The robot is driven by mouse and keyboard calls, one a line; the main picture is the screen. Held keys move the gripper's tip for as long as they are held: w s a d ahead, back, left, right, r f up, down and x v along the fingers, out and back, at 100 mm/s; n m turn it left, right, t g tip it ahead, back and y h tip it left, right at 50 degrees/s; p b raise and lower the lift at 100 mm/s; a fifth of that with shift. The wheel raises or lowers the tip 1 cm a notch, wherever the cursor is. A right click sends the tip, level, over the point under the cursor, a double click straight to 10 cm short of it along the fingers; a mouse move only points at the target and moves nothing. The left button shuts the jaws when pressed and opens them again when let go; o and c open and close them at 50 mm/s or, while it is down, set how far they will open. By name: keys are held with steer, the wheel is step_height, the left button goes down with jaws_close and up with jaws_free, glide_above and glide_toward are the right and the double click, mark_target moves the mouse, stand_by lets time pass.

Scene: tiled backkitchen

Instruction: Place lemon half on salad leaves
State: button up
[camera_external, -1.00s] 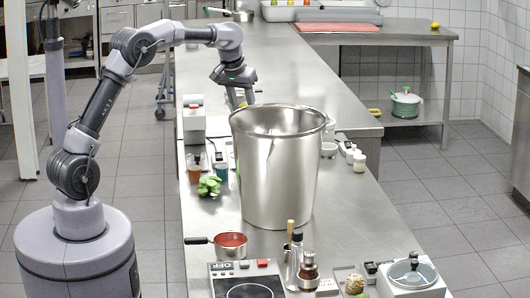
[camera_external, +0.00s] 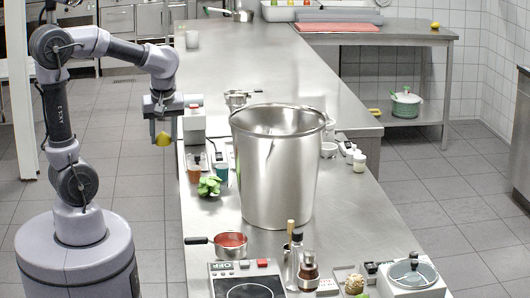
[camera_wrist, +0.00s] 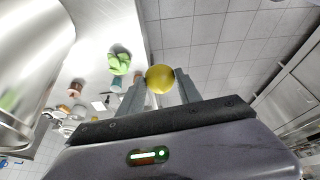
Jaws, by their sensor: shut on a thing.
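My gripper (camera_external: 163,132) is shut on the yellow lemon half (camera_external: 162,139), held in the air just left of the steel counter's edge. In the wrist view the lemon half (camera_wrist: 160,78) sits between the two fingertips (camera_wrist: 159,86). The green salad leaves (camera_external: 208,186) lie on the counter near its left edge, left of the big steel pot. They also show in the wrist view as a green clump (camera_wrist: 119,61), apart from the lemon half.
A tall steel pot (camera_external: 276,170) stands right of the leaves. A brown cup (camera_external: 194,174) and a teal cup (camera_external: 221,170) are behind the leaves. A red-filled saucepan (camera_external: 230,243) and a hob (camera_external: 247,285) are nearer the camera. The counter around the leaves' front is clear.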

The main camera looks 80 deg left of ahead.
step_height(320, 180, down, 10)
steer(key=b, duration=0.2)
glide_above(208, 178)
steer(key=d, duration=0.1)
steer(key=shift+s+d+f, duration=0.1)
steer(key=shift+d+f, duration=0.05)
steer(key=shift+f, duration=0.8)
steer(key=shift+w+f, duration=0.2)
steer(key=shift+w, duration=0.05)
steer(key=shift+f+b, duration=0.85)
steer(key=shift+f, duration=0.65)
steer(key=shift+f, duration=0.15)
steer(key=o, duration=1.3)
steer(key=shift+o, duration=0.3)
